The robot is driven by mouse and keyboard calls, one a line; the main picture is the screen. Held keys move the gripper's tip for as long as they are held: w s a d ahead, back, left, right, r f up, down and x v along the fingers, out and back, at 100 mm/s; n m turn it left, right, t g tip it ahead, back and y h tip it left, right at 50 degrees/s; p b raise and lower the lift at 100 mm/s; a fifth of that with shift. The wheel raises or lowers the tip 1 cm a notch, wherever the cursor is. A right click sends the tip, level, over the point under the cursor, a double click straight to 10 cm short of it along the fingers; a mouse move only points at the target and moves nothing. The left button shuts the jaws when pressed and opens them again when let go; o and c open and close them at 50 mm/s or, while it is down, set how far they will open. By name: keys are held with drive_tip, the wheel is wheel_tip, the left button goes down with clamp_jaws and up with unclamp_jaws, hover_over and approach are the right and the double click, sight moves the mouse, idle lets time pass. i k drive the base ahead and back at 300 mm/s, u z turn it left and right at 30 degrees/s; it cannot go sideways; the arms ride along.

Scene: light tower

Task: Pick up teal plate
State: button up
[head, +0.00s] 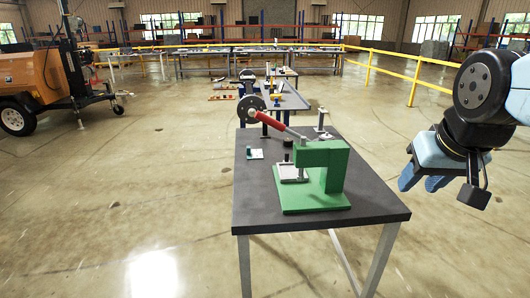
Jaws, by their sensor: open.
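My gripper (420,186) hangs in the air at the right, beyond the table's right edge. Its light blue fingers point down and are open, with nothing seen between them. It is well apart from the plate, with the press standing between them in the picture.
A green press (325,175) with a red-handled lever (270,124) takes up the table's middle. Dark cylinders (287,148) and a grey post (321,120) stand nearby. More tables (290,98) lie behind. An orange wheeled machine (35,85) is at the left. The floor left of the table is clear.

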sight(253, 154)
drive_tip(key=z, duration=0.05)
drive_tip(key=i, duration=1)
drive_tip(key=u, duration=0.45)
